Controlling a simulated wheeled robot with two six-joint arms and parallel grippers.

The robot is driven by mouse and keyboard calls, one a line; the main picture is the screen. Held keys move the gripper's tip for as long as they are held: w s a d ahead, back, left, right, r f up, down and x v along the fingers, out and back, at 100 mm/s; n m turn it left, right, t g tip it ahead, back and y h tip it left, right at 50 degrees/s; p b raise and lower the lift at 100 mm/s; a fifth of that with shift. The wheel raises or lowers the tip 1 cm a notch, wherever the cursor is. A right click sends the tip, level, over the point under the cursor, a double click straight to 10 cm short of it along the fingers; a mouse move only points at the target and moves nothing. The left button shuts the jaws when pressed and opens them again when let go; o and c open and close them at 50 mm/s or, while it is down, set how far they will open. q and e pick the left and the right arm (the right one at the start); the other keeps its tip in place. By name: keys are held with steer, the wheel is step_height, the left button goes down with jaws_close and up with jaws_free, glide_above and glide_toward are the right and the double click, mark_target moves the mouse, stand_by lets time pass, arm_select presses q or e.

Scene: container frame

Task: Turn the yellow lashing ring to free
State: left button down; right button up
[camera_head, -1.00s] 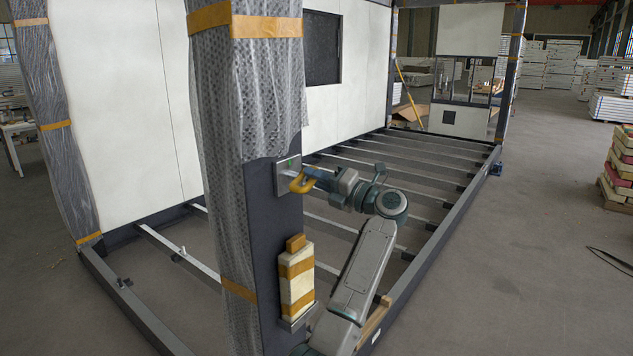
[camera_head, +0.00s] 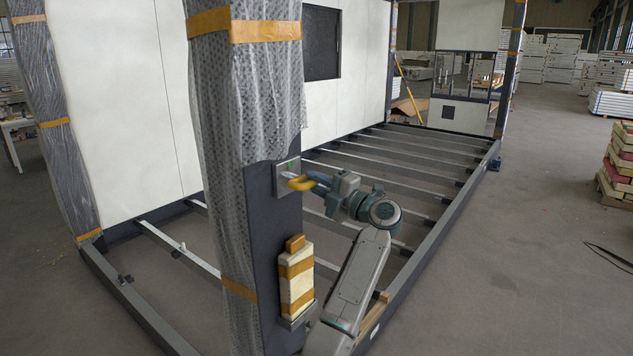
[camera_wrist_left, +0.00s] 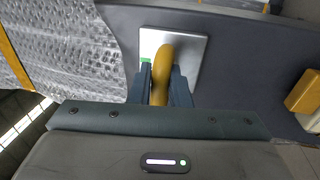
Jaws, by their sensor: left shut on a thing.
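The yellow lashing ring (camera_head: 299,183) sticks out from a square grey metal plate (camera_head: 281,185) on the dark corner post (camera_head: 262,215). In the head view the ring looks roughly level. A small green mark shows on the plate. My left gripper (camera_head: 313,182) is shut on the ring from the right side. In the left wrist view the ring (camera_wrist_left: 163,68) stands between the two dark fingers, in front of the plate (camera_wrist_left: 192,50), with the green mark at its left. The fingers cover part of the ring's sides. My right gripper is not in view.
A cream padded block with orange straps (camera_head: 296,277) sits on the post below the plate. Bubble wrap (camera_head: 235,120) covers the post's upper part and left side. Floor beams (camera_head: 400,160) of the frame lie behind my arm. Open concrete floor (camera_head: 520,260) is at the right.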

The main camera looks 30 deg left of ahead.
arm_select(q)
steer(key=shift+r, duration=0.35)
steer(key=c, duration=1.4)
jaws_free()
steer(key=shift+c, duration=0.2)
steer(key=shift+a+f, duration=0.25)
steer(key=shift+f, duration=0.1)
steer(key=b+v, duration=0.5)
steer(key=v, duration=0.5)
steer(key=shift+d, duration=0.3)
steer(key=shift+f, duration=0.1)
